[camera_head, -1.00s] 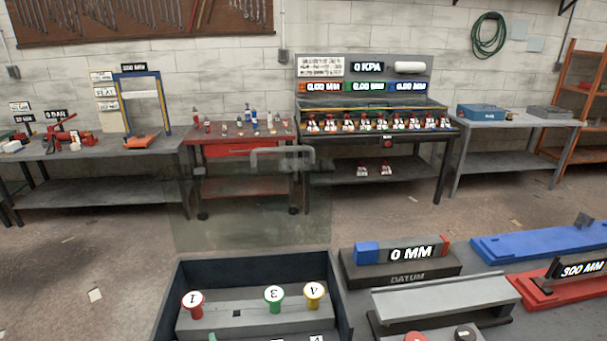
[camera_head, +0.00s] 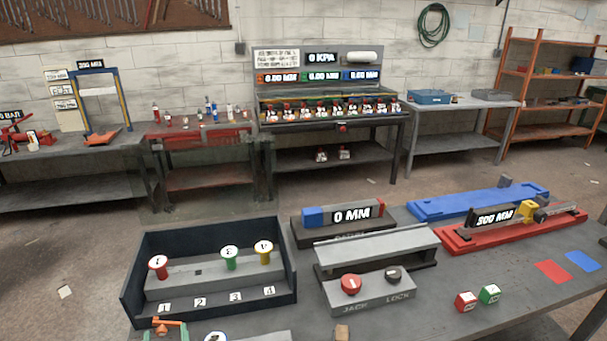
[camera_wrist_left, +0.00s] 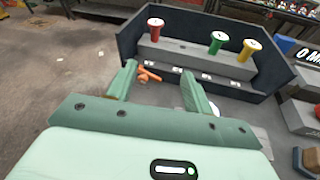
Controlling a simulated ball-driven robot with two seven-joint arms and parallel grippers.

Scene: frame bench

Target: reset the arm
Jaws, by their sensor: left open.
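My left gripper (camera_head: 166,334) shows only as green fingertips at the bottom left of the head view. In the left wrist view its two green fingers (camera_wrist_left: 160,75) are apart. A small orange object (camera_head: 168,324) appears between the fingertips; it also shows in the wrist view (camera_wrist_left: 148,74), and I cannot tell whether it touches a finger. The dark tray (camera_head: 135,262) beyond holds a grey stepped block with a red peg (camera_head: 158,267), a green peg (camera_head: 230,258) and a yellow peg (camera_head: 264,252). My right gripper is not in view.
Right of the tray are the 0 MM datum block (camera_head: 345,217), a grey jack block (camera_head: 370,300) and a red rail (camera_head: 460,236).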

